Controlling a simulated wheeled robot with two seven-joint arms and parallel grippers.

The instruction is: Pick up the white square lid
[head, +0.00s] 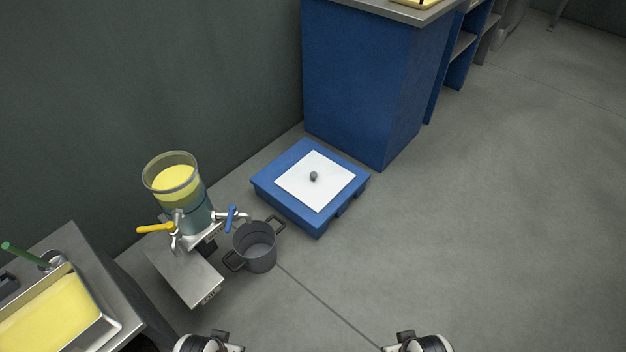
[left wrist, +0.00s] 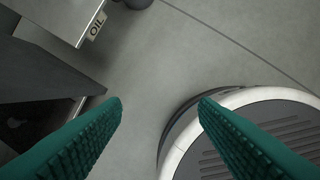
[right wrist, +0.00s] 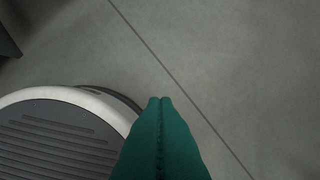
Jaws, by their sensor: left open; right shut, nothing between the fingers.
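The white square lid (head: 299,186) with a small dark round knob (head: 313,176) lies flat on a low blue platform (head: 283,208) on the floor, in the middle of the head view. Neither wrist view shows the lid. My left gripper (left wrist: 160,103) is open and empty above the floor, with green ribbed fingers apart. My right gripper (right wrist: 160,102) is shut with nothing in it, its green fingers together above the floor. In the head view only parts of my arms show at the bottom edge, well apart from the lid.
A grey pot (head: 255,250) with two handles stands left of the platform, beside an extractor (head: 190,200) holding yellow liquid. A metal table with a yellow-filled tray (head: 112,327) is at lower left. A blue cabinet (head: 350,85) stands behind the platform. The floor in front and right is clear.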

